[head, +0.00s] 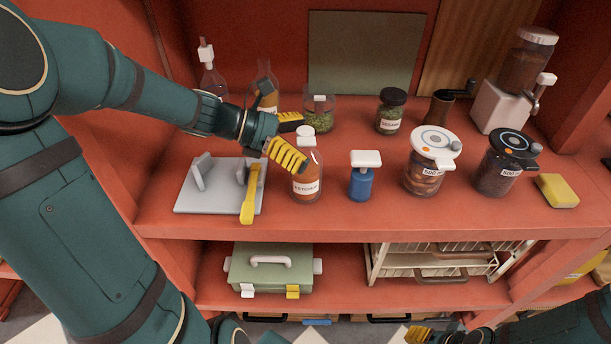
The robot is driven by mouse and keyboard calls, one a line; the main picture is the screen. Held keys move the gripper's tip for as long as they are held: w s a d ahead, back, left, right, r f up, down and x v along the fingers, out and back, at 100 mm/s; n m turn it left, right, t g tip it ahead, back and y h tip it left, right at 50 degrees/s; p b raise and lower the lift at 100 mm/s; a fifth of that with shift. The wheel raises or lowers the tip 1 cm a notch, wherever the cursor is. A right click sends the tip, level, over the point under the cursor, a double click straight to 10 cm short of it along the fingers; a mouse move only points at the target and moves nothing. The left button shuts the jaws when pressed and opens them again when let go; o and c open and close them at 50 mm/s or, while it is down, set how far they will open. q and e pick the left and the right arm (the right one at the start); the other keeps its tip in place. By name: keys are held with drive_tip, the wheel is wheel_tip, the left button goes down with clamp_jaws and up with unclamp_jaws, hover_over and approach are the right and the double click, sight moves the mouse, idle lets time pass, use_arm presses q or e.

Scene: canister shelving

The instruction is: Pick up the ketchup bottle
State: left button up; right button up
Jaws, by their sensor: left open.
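The ketchup bottle (306,185) stands upright on the upper red shelf, with a white cap, a red-brown body and a "KETCHUP" label. My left gripper (303,142) reaches in from the left, open, with yellow ridged fingers. One finger overlaps the bottle's upper left side in the picture; the other is farther back, near the cap. I cannot tell whether either finger touches the bottle. Only a yellow piece of my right gripper (418,335) shows at the bottom edge, so its jaws are not readable.
A grey board (218,200) with a yellow-handled tool lies left of the bottle. A blue dispenser (361,183) stands to the right, and a jar of green contents (319,114) behind. Other canisters (429,175) stand farther right. A green toolbox (270,270) is on the lower shelf.

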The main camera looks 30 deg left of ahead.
use_arm(q)
drive_tip(key=shift+w+d+f, duration=0.15)
drive_tip(key=shift+w+d, duration=0.05)
drive_tip(key=shift+d, duration=0.1)
drive_tip(key=c, duration=1.5)
